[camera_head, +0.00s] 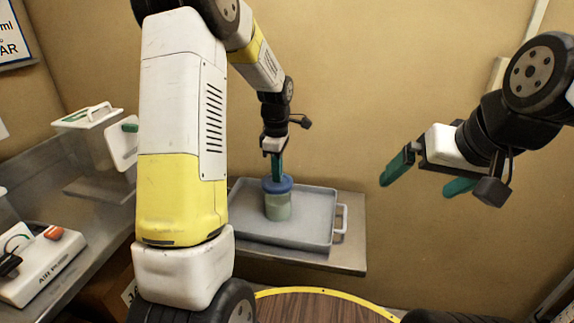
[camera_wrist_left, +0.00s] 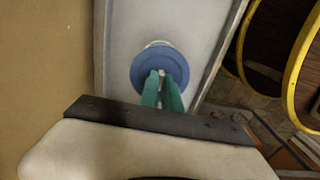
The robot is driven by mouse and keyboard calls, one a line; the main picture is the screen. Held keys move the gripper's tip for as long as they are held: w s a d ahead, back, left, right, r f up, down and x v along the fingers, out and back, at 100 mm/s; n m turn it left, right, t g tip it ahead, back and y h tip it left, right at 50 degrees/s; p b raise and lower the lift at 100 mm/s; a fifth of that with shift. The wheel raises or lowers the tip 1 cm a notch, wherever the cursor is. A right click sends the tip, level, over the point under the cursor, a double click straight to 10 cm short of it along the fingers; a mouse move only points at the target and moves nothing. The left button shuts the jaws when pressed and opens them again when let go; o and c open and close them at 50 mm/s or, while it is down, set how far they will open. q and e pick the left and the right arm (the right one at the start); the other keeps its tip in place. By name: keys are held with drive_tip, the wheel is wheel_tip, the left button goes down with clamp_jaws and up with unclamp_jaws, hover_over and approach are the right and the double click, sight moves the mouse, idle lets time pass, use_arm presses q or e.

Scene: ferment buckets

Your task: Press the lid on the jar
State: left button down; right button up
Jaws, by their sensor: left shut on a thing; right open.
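A pale green jar (camera_head: 278,207) stands upright on a grey tray (camera_head: 318,226). A round blue lid (camera_head: 278,184) is at the jar's mouth; I cannot tell whether it is fully seated. My left gripper (camera_head: 277,172) points down from above, its green fingers shut on the lid's top near the middle. In the left wrist view the gripper (camera_wrist_left: 162,82) covers the near part of the lid (camera_wrist_left: 158,61), and a pale rim of the jar (camera_wrist_left: 158,44) shows past its far edge. My right gripper (camera_head: 424,180) is open and empty in the air at the right.
The tray sits on a small grey shelf (camera_head: 350,262) against the tan wall. A counter on the left holds an air pump (camera_head: 38,270) and a clear container (camera_head: 88,140). A round brown top with a yellow rim (camera_head: 318,292) is in front.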

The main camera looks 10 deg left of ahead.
use_arm(q)
drive_tip(key=c, duration=1)
unclamp_jaws()
drive_tip(key=shift+r, duration=3.5)
drive_tip(key=shift+c, duration=0.5)
clamp_jaws()
